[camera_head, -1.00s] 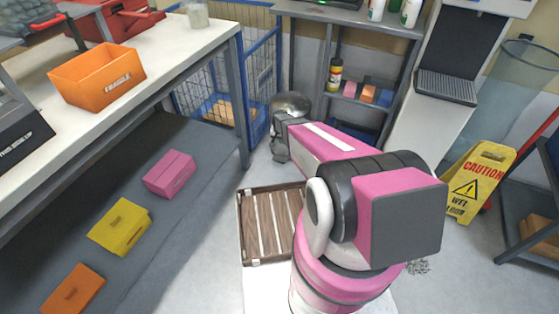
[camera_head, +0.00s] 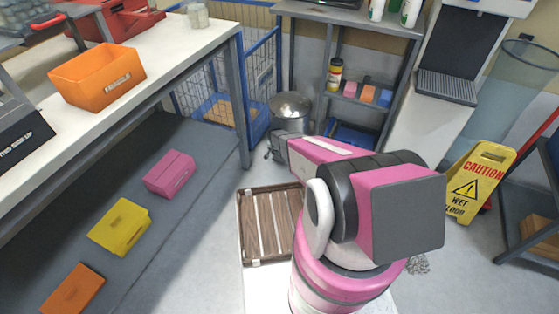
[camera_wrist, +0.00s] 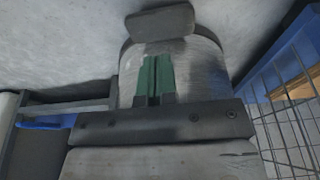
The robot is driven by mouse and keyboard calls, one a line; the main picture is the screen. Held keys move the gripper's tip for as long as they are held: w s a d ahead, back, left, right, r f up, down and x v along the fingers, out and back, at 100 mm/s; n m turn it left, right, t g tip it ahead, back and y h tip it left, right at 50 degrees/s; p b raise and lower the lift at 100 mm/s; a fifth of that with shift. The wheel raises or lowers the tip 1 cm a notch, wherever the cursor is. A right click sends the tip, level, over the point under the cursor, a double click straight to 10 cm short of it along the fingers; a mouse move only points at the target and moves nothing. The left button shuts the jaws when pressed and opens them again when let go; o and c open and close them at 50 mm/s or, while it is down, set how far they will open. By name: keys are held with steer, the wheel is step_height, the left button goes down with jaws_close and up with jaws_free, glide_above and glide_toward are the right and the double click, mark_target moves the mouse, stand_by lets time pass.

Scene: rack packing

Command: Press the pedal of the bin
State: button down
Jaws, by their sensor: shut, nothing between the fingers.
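The bin (camera_head: 290,118) is a silver metal cylinder with a shiny rounded lid. It stands on the floor between the blue cage and the shelf, partly hidden by my arm. In the wrist view its curved grey body (camera_wrist: 205,62) lies behind my fingers. A dark grey rounded plate, apparently the pedal (camera_wrist: 160,21), sticks out from the bin at the top of the wrist view, beyond the fingertips. My gripper (camera_wrist: 154,60) has its green fingers together and empty, pointing at the pedal. I cannot tell whether they touch the bin. The pedal is not visible in the head view.
A blue wire cage (camera_head: 262,85) stands left of the bin, and a grey shelf (camera_head: 352,103) stands to the right. A brown slatted pallet (camera_head: 248,232) lies on the floor below my arm. A yellow caution sign (camera_head: 476,180) stands at the right.

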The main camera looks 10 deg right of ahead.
mark_target(279, 160)
steer(key=shift+x, duration=3.3)
steer(key=shift+f, duration=0.15)
steer(key=shift+f, duration=1.75)
steer(key=shift+s+a+r, duration=0.1)
steer(key=shift+s+r, duration=0.1)
steer(key=shift+r, duration=0.05)
steer(key=shift+s+a+r, duration=0.25)
steer(key=shift+s+a, duration=0.15)
steer(key=shift+s, duration=0.15)
steer(key=shift+s+a+r, duration=0.3)
steer(key=shift+s+a, duration=0.05)
steer(key=shift+s, duration=0.2)
steer(key=v, duration=1)
steer(key=shift+r, duration=0.35)
